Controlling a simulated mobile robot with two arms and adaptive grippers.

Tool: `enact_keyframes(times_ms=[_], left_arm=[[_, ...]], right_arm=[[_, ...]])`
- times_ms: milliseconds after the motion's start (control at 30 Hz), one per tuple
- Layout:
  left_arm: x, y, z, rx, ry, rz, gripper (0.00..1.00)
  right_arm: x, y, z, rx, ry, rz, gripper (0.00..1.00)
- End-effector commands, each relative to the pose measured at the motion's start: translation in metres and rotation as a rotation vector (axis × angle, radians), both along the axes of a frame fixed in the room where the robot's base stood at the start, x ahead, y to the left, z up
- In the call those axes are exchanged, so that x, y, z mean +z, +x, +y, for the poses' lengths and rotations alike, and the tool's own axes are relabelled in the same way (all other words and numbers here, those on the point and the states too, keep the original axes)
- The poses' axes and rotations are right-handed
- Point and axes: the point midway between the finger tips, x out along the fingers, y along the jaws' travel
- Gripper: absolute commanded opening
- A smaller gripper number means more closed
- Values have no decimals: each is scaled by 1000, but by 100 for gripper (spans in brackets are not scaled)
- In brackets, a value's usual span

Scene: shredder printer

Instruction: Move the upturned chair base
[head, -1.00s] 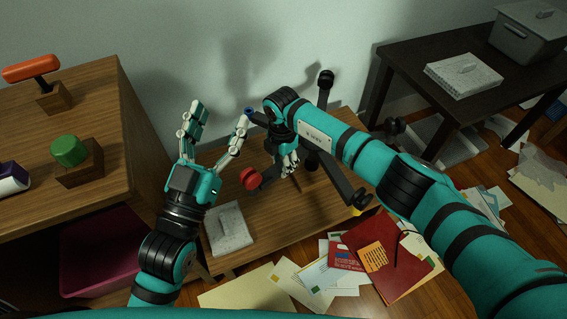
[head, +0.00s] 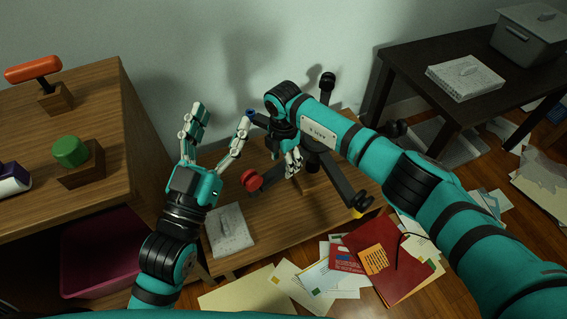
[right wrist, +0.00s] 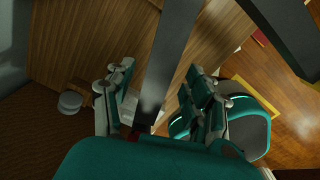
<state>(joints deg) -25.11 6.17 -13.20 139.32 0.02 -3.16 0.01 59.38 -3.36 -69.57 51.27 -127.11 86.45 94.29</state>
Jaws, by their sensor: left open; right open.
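The upturned chair base has dark legs (head: 340,187) that spread over a low wooden table, with coloured end pieces: a red one (head: 251,180), a yellow one (head: 361,204) and a blue one at the upper left. My right gripper (head: 293,164) is down at the base's middle, and my arm hides part of it. In the right wrist view my right gripper (right wrist: 158,103) is open, with a dark leg (right wrist: 168,85) passing between its fingers; contact cannot be told. My left gripper (head: 217,135) is open and empty, fingers up, left of the base.
The low wooden table (head: 285,225) carries a grey-white slab (head: 229,230). A wooden cabinet (head: 110,110) stands at the left. A dark table (head: 420,60) is at the back right. Papers and a red folder (head: 392,258) lie on the floor in front.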

Motion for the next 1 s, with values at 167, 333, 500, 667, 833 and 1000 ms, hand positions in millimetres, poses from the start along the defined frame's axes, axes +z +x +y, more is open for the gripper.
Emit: enact_keyframes(times_ms=[167, 333, 500, 667, 833, 1000], left_arm=[[0, 0, 0, 0, 0, 0, 62], [0, 0, 0, 0, 0, 0, 62], [0, 0, 0, 0, 0, 0, 62], [0, 0, 0, 0, 0, 0, 62], [0, 0, 0, 0, 0, 0, 62], [0, 0, 0, 0, 0, 0, 62]], right_arm=[[41, 2, 0, 3, 1, -5, 54], [75, 1, 0, 3, 1, -5, 54], [95, 1, 0, 1, 0, -3, 54], [100, 0, 0, 1, 0, -1, 54], [100, 0, 0, 1, 1, -1, 54], [100, 0, 0, 1, 0, -1, 54]])
